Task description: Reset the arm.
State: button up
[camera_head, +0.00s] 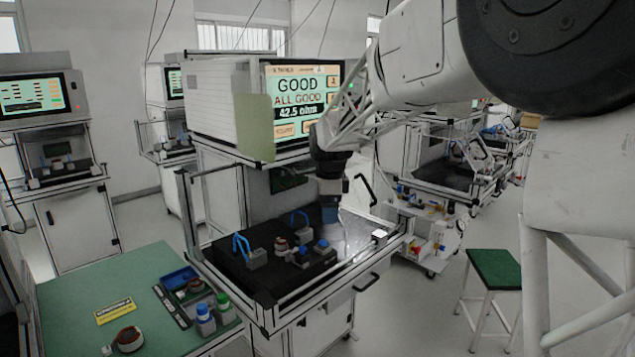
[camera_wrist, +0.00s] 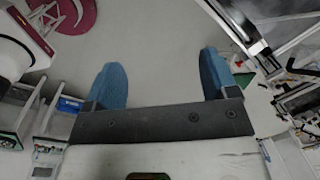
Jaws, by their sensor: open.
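My gripper (camera_head: 330,212) hangs from my arm in the middle of the head view, pointing down. It is in front of the test station and above the right part of its black work surface (camera_head: 225,262). In the wrist view the two blue fingers of my gripper (camera_wrist: 160,62) stand wide apart with nothing between them. Grey floor shows beyond them. The station's screen (camera_head: 298,100) reads "GOOD", "ALL GOOD" and "42.5 ohm". A copper-wound stator (camera_head: 281,245) sits on the work surface, left of my gripper.
Blue-handled clamps and blue buttons (camera_head: 321,244) stand on the work surface. A green table (camera_head: 75,285) at left holds another stator (camera_head: 129,339), a blue tray (camera_head: 179,277) and capped bottles (camera_head: 205,316). A green-topped stool (camera_head: 494,268) stands at right. Floor between station and stool is clear.

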jog(key=s+d+r+n, duration=0.1)
jog(key=s+d+n, duration=0.35)
jog(key=s, duration=0.75)
jog(key=s+d+r+n, duration=0.2)
jog(key=s+d+n, duration=0.3)
jog(key=s, duration=0.6)
jog(key=s+d+f+n, duration=0.2)
jog(key=s, duration=0.5)
jog(key=s+d+f+n+t, duration=0.1)
jog(key=s+d+f+n, duration=0.1)
jog(key=s, duration=0.5)
jog(key=s+d+f+n, duration=0.2)
jog(key=s+f+n, duration=0.1)
jog(key=s, duration=0.5)
jog(key=shift+f+n+t, duration=0.2)
jog(key=shift+n+t, duration=0.1)
jog(key=shift+n, duration=0.15)
